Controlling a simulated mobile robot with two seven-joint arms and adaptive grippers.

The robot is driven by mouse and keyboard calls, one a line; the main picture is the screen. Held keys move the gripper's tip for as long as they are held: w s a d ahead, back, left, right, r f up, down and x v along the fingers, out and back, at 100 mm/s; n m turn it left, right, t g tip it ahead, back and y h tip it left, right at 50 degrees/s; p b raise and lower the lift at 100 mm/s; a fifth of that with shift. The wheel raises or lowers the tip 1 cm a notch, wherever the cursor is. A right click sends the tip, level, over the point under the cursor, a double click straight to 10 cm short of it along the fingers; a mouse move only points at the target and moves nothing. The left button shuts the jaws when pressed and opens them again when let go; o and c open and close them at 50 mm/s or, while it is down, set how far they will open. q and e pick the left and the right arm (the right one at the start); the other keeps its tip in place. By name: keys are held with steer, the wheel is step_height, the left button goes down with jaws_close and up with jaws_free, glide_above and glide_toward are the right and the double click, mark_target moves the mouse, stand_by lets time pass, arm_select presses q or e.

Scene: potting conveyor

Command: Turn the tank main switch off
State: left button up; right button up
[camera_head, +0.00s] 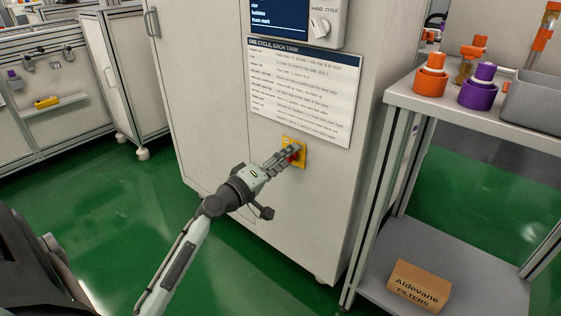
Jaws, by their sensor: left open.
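The tank main switch (301,152) is a yellow plate with a red part, low on the front of the pale cabinet (220,120). My left gripper (290,153) reaches in from the lower left, with its fingertips over the red part. The fingers hide much of the switch, so its handle position cannot be made out. I cannot tell whether the fingers touch it. The left gripper is open. My right gripper is not in view.
An instruction sheet (305,90) and a hand cycle knob (320,27) are above the switch. A shelf unit (450,118) with orange and purple parts stands close on the right, a cardboard box (418,286) on its lower shelf. Green floor (120,210) lies open at left.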

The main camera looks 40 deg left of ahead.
arm_select(q)
steer(key=s, duration=1.2)
steer(key=shift+a, duration=0.45)
steer(key=shift+w+d, duration=0.1)
